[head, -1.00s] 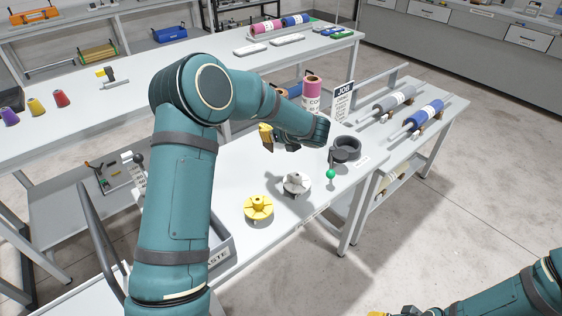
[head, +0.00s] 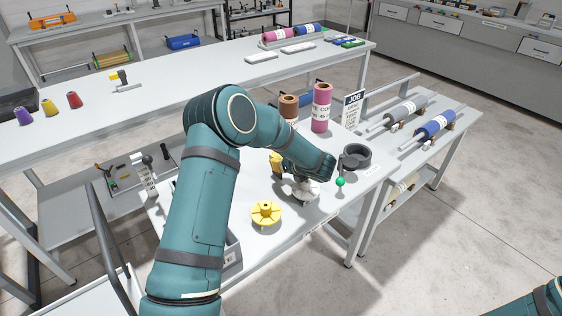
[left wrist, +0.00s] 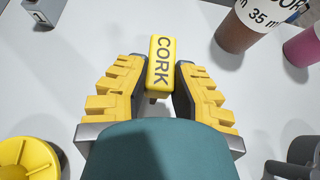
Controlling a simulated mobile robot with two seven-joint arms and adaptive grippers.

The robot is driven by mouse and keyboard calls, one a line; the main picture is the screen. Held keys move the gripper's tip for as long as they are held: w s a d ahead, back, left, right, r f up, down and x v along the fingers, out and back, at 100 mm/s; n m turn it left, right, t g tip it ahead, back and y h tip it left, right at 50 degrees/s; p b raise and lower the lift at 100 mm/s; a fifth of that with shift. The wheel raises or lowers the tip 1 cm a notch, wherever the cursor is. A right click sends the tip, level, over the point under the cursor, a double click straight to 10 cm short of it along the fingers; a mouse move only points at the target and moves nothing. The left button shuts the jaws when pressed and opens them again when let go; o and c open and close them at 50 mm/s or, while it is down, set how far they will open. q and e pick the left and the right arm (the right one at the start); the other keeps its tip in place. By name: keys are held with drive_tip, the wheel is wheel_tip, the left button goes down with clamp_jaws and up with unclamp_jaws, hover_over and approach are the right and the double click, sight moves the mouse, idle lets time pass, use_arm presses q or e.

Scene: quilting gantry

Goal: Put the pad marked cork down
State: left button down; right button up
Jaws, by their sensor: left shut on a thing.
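The yellow pad marked CORK (left wrist: 161,62) is between the fingers of my left gripper (left wrist: 160,85) in the left wrist view, its lettering facing the camera. The gripper is shut on it. In the head view my left gripper (head: 279,165) is low over the white table (head: 245,195), and its own wrist partly hides it. I cannot tell whether the pad touches the table. My right gripper is out of view; only a bit of my right arm shows at the bottom right.
A yellow flanged hub (head: 265,213) and a partly hidden white one (head: 304,190) stand in front of the gripper. Brown (head: 288,110) and pink (head: 322,108) rolls stand behind. A dark ring-shaped holder (head: 355,157) and green ball (head: 340,182) are right.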

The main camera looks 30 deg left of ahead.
use_arm(q)
drive_tip(key=shift+f, duration=0.15)
drive_tip(key=c, duration=0.9)
unclamp_jaws()
drive_tip(key=shift+c, duration=0.2)
drive_tip(key=shift+d+r, duration=0.15)
drive_tip(key=shift+r, duration=0.2)
drive_tip(key=p+v, duration=0.1)
drive_tip(key=v, duration=1)
drive_tip(key=shift+s+d, duration=0.25)
